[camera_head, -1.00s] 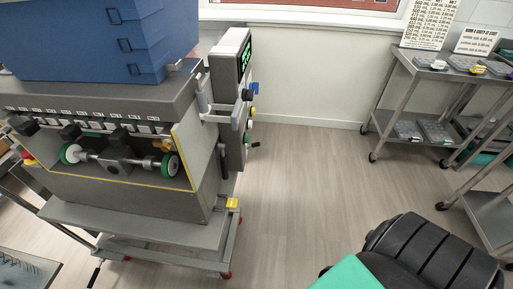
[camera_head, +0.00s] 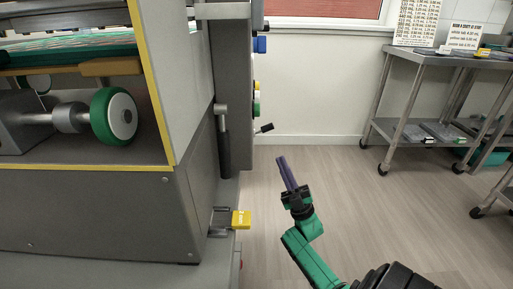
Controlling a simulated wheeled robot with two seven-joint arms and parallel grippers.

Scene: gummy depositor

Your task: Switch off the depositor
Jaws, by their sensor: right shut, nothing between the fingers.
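The depositor (camera_head: 100,215) is a big grey machine with yellow edging that fills the left of the view. Its control column (camera_head: 232,90) stands at its right side, with blue (camera_head: 260,44), yellow and green controls on the far right edge, seen edge-on. A black-tipped lever (camera_head: 264,128) sticks out to the right below them. My right gripper (camera_head: 282,163) is shut and empty, pointing up just right of the column and a little below the lever, apart from both in the picture. My left gripper is out of view.
A yellow pedal-like block (camera_head: 241,220) juts from the machine's lower right. A green-and-white wheel (camera_head: 114,116) sits inside the machine. Metal carts (camera_head: 430,58) stand at the right. The floor (camera_head: 340,190) between is clear.

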